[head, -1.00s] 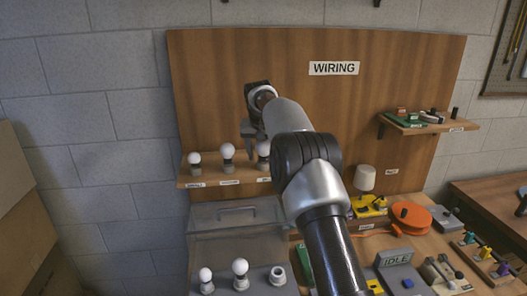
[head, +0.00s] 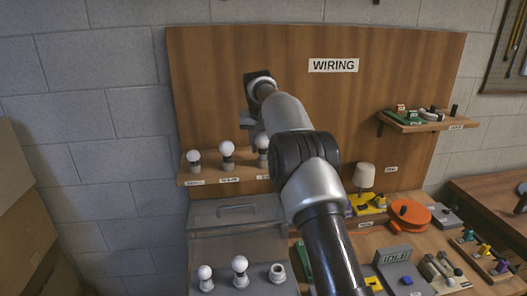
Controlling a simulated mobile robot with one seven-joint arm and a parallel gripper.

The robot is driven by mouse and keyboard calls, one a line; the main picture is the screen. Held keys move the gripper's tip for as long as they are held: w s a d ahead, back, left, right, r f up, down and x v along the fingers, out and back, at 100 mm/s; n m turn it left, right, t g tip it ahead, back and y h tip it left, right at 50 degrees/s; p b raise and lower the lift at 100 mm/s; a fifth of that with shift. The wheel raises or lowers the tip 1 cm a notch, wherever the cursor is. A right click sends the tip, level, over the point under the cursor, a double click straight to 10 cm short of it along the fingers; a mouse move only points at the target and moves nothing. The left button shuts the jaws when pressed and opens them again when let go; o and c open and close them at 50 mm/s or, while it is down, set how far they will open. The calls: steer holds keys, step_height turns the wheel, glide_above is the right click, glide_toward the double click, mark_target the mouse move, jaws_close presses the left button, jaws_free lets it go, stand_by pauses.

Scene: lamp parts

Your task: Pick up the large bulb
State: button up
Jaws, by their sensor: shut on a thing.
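A white round bulb (head: 262,141), the rightmost of three on the left wall shelf, is the large bulb as far as I can tell. It sits at a grey socket and is partly hidden by my arm. My gripper (head: 253,128) points down at this bulb and is shut on it; the fingertips are small and partly hidden. Two other white bulbs, a middle one (head: 227,149) and a left one (head: 193,156), stand upright in grey holders on the same shelf.
The shelf (head: 210,181) is fixed to a wooden board (head: 400,80). Below are a grey translucent case (head: 235,213), two lower bulbs (head: 205,272) (head: 239,264) and an empty socket (head: 277,272). A white-shaded lamp (head: 364,176) and an orange reel (head: 410,214) stand right of my arm.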

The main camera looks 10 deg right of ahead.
steer(key=shift+r, duration=0.75)
steer(key=shift+s+a+f+b, duration=0.1)
steer(key=shift+s+f+b, duration=0.1)
steer(key=shift+b, duration=0.3)
steer(key=shift+s+a+b, duration=0.2)
steer(key=shift+s+b, duration=0.45)
steer(key=shift+b, duration=0.1)
steer(key=s+a+b, duration=0.2)
steer(key=s+b, duration=0.1)
steer(key=s, duration=0.4)
steer(key=s+a+b, duration=0.3)
steer(key=s+b, duration=0.1)
steer(key=s, duration=0.4)
steer(key=shift+s+d+f+b, duration=1.1)
steer(key=shift+f+b, duration=0.95)
steer(key=shift+f, duration=2.55)
steer(key=shift+s+d+f+b, duration=1.05)
steer(key=shift+f+b, duration=1.05)
steer(key=shift+f, duration=2.5)
steer(key=shift+s+d+f+b, duration=1.1)
steer(key=shift+f+b, duration=0.95)
steer(key=shift+f, duration=2.55)
steer(key=shift+w, duration=0.1)
steer(key=shift+f+b, duration=1)
steer(key=shift+f, duration=0.2)
steer(key=shift+o, duration=0.4)
steer(key=shift+f+b, duration=0.5)
steer(key=shift+f, duration=0.05)
